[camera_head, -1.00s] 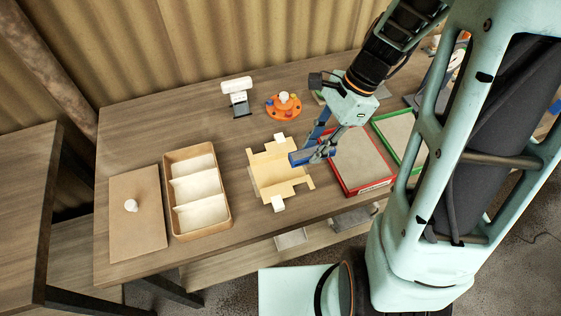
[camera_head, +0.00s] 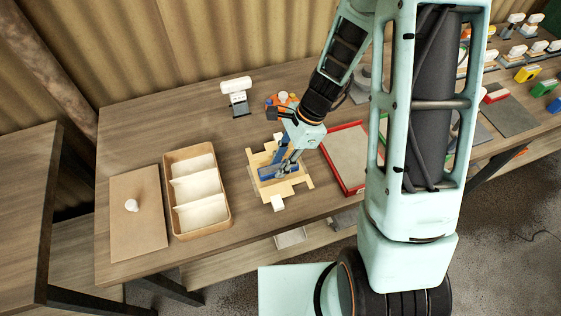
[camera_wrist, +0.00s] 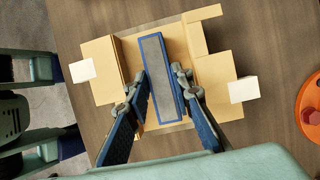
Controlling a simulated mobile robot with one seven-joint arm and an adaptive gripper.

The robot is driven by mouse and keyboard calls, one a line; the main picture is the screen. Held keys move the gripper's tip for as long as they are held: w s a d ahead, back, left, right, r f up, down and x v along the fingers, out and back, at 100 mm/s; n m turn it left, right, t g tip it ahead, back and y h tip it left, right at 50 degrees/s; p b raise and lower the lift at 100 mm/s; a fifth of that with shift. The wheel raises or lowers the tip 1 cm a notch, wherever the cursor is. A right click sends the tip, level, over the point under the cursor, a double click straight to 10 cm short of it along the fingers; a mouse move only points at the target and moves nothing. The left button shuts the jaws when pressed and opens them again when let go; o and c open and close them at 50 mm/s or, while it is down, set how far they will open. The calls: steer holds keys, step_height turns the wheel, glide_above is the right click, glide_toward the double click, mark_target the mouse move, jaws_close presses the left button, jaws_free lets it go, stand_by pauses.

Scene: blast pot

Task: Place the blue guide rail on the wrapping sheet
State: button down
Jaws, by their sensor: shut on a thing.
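The blue guide rail (camera_wrist: 158,75) is a long bar with a grey face and blue edges. It is between the fingers of my gripper (camera_wrist: 160,90), which is shut on it. In the head view the rail (camera_head: 270,173) is over the tan wrapping sheet (camera_head: 296,184), partly hidden by my gripper (camera_head: 283,170). The sheet (camera_wrist: 215,68) has flaps and a white block near each of two opposite ends. The rail lies over the sheet's middle in the wrist view. I cannot tell whether it touches the sheet.
A divided wooden box (camera_head: 168,200) and a flat lid with a white knob (camera_head: 132,205) are to the left. A red-rimmed tray (camera_head: 347,158) is to the right. An orange round fixture (camera_wrist: 312,115) and a white-topped device (camera_head: 237,97) stand behind.

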steer(key=c, duration=2.2)
jaws_free()
steer(key=shift+f, duration=0.15)
steer(key=o, duration=0.5)
steer(key=shift+w+d+r, duration=0.1)
steer(key=shift+d+r, duration=0.05)
steer(key=shift+r, duration=0.45)
steer(key=v, duration=1.1)
steer(key=shift+d, duration=0.1)
